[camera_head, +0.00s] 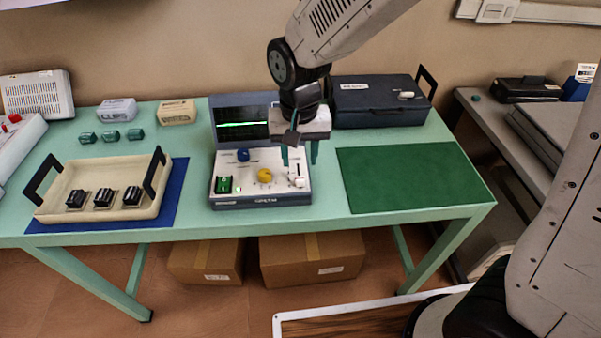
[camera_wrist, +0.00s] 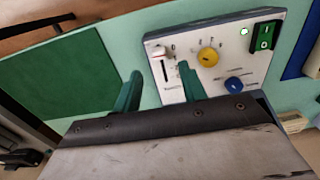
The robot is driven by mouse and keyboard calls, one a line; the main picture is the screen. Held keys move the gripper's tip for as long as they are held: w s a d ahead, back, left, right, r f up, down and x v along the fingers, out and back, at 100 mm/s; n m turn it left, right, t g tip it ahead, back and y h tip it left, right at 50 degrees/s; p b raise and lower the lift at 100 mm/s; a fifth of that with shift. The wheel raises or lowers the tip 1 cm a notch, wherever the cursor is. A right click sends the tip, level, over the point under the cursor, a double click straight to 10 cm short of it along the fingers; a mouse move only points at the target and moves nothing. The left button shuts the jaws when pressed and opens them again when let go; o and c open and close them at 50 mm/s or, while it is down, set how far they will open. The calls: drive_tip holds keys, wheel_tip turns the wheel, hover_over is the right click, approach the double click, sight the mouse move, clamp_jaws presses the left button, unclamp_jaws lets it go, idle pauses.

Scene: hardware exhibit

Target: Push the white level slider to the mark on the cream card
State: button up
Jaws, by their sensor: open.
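The white level slider (camera_head: 299,183) is at the right end of the sloped control panel (camera_head: 241,190), toward its front edge. In the wrist view the slider knob (camera_wrist: 158,53) sits at the upper end of a dark slot (camera_wrist: 165,72). My gripper (camera_head: 299,155) is over the panel's right part, fingers pointing down and apart, with nothing between them. In the wrist view its green fingertips (camera_wrist: 158,75) are on either side of the slot, below the knob. I cannot make out the cream card or its mark.
The panel also has a yellow knob (camera_head: 264,175), a blue knob (camera_head: 243,155) and a green switch (camera_head: 223,185). A dark screen (camera_head: 238,113) stands behind. A green mat (camera_head: 405,180) lies right, a cream tray (camera_head: 108,207) left, and a dark case (camera_head: 370,105) behind right.

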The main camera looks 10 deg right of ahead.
sight(300, 178)
wheel_tip(300, 178, down, 6)
drive_tip(key=shift+f, duration=0.15)
drive_tip(key=shift+c, duration=0.3)
